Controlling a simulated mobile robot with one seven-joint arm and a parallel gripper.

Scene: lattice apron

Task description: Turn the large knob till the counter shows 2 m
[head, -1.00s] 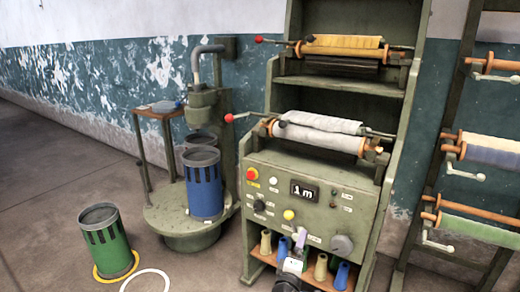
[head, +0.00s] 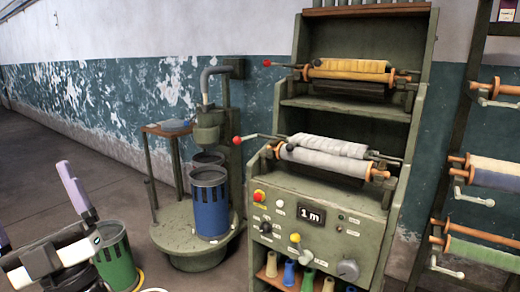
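The large knob (head: 348,269) is a grey round knob at the lower right of the green machine's front panel (head: 270,235). The counter (head: 311,215) is a small dark display higher on that panel and reads 1 m. My gripper (head: 31,200) is at the lower left of the head view, well away from the panel. Its two lavender fingers stand apart with nothing seen between them, and one is partly cut off by the picture edge. Nothing covers the knob.
The panel also has a red-and-yellow button (head: 259,196), a yellow button (head: 295,238) and a small black knob (head: 266,227). Spools stand on a shelf below. A blue bin (head: 209,205) stands on a round platform, and a green bin (head: 116,262) is behind my gripper.

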